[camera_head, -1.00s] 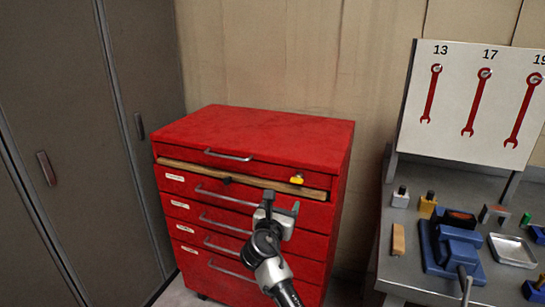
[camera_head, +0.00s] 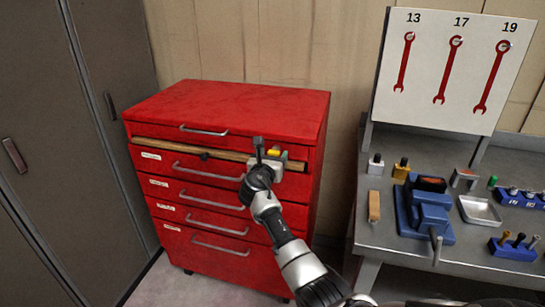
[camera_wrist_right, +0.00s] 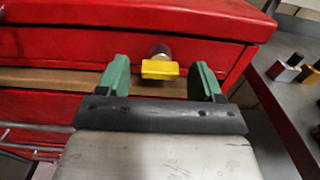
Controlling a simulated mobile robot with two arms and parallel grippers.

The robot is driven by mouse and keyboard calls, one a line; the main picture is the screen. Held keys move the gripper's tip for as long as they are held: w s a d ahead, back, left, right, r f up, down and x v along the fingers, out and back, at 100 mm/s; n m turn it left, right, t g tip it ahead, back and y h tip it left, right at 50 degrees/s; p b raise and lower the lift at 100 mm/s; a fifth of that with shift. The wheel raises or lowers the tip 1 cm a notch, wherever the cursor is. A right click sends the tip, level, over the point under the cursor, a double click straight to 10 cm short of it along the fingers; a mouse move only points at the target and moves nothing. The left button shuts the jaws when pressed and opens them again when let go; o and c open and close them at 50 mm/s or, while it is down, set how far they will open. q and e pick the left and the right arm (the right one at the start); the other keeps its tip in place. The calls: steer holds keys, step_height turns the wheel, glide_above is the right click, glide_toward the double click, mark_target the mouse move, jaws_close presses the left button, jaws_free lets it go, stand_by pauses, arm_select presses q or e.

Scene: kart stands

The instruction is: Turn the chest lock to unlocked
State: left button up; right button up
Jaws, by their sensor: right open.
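The red tool chest (camera_head: 230,105) stands against the back wall, with several drawers and bar handles. The chest lock (camera_head: 274,153) is a yellow knob on the upper right of its front. In the right wrist view the yellow lock knob (camera_wrist_right: 160,69) lies flat, on a grey round base. My right gripper (camera_head: 271,152) is at the lock, open. In the wrist view its green-padded fingers (camera_wrist_right: 162,80) stand to the left and right of the knob, with a gap on each side. My left gripper is not in view.
A wooden strip (camera_head: 190,148) runs across the chest front under the top drawer. To the right, a grey workbench (camera_head: 390,237) holds a blue vise (camera_head: 426,215), a tray (camera_head: 479,209) and small items. A wrench board (camera_head: 450,75) stands behind it. Grey lockers (camera_head: 50,130) stand left.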

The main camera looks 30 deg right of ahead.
steer(key=c, duration=0.9)
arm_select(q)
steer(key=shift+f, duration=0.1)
arm_select(e)
steer(key=shift+m, duration=0.3)
arm_select(q)
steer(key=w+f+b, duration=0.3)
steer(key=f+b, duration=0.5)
steer(key=b, duration=0.2)
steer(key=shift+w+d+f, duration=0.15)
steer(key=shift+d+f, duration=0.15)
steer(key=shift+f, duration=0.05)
arm_select(e)
steer(key=shift+m, duration=8.8)
